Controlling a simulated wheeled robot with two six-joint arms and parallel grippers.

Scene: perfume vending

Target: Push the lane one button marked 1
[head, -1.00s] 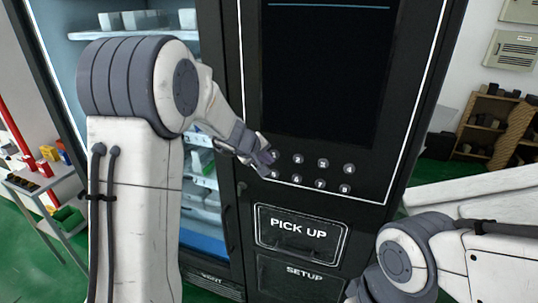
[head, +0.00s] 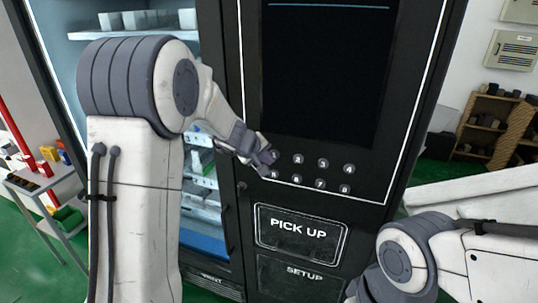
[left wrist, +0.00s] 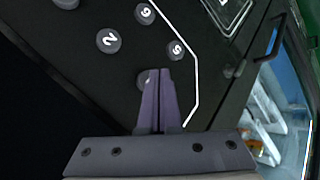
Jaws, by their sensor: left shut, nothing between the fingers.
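The dark vending panel carries two rows of round grey numbered buttons. The lane one button (left wrist: 142,78) shows only partly in the left wrist view, behind my fingertips; in the head view my left gripper covers it. My left gripper (head: 269,158) is shut and empty, with its tips at the left end of the upper row. In the left wrist view its closed fingers (left wrist: 157,74) overlap button 1; I cannot tell whether they touch it. Button 2 (left wrist: 109,41), button 5 (left wrist: 176,50) and button 6 (left wrist: 145,14) lie close by. My right gripper is out of view.
Below the buttons are the PICK UP hatch (head: 300,232) and a SETUP panel (head: 304,271). A dark screen (head: 322,75) is above. A glass-fronted cabinet with shelves stands left of the panel. My right forearm is at the lower right, apart from the panel.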

